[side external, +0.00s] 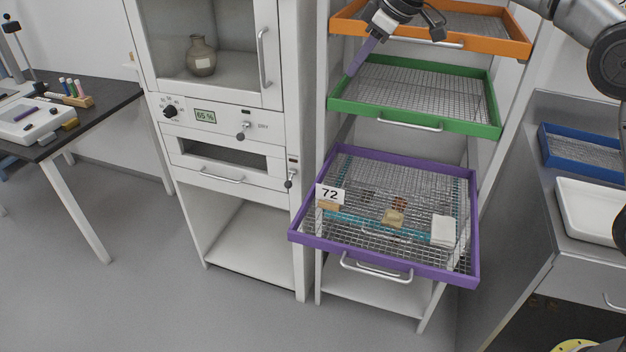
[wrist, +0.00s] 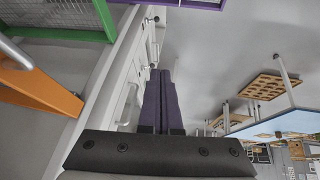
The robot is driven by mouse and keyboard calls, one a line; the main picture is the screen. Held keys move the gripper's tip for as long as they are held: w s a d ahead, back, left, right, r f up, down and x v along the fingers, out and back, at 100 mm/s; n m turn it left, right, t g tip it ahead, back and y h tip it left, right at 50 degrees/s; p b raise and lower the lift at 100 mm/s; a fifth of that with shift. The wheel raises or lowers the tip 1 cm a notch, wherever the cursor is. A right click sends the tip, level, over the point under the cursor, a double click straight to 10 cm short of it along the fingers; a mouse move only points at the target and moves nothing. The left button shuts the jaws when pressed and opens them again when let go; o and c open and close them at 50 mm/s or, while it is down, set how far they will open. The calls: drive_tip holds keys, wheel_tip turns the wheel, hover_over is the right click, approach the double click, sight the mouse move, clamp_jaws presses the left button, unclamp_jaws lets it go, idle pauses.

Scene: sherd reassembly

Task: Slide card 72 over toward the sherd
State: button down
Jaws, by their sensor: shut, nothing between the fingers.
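Card 72 (side external: 329,194) is a white card with a black number, standing in a small wooden holder (side external: 328,205) at the left side of the purple-framed wire tray (side external: 384,267). To its right on the mesh lie a tan piece (side external: 392,218) and a reddish-brown piece (side external: 399,203) that look like sherds. I cannot tell which one is the task's sherd. My gripper (side external: 350,73) is shut and empty, well above the card, beside the left edge of the green tray. Its purple fingers also show together in the wrist view (wrist: 161,73).
A green tray (side external: 413,123) and an orange tray (side external: 500,42) are above the purple one in the rack. A white folded item (side external: 443,230) lies at the purple tray's right. A cabinet (side external: 227,150) stands left, holding a vase (side external: 201,57).

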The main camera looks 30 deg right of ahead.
drive_tip(key=g, duration=0.1)
hover_over(330, 197)
drive_tip(key=w+a, duration=0.1)
drive_tip(key=w, duration=0.2)
wheel_tip(330, 197, down, 12)
drive_tip(key=w+a+f+n+g, duration=0.1)
drive_tip(key=w+a+f, duration=0.15)
drive_tip(key=f, duration=0.75)
drive_tip(key=w+a+f+g, duration=0.1)
drive_tip(key=a+f, duration=0.2)
drive_tip(key=f, duration=0.6)
drive_tip(key=shift+s+d, duration=1.65)
drive_tip(key=s+d, duration=0.6)
drive_tip(key=shift+s+d, duration=0.1)
drive_tip(key=shift+d, duration=0.05)
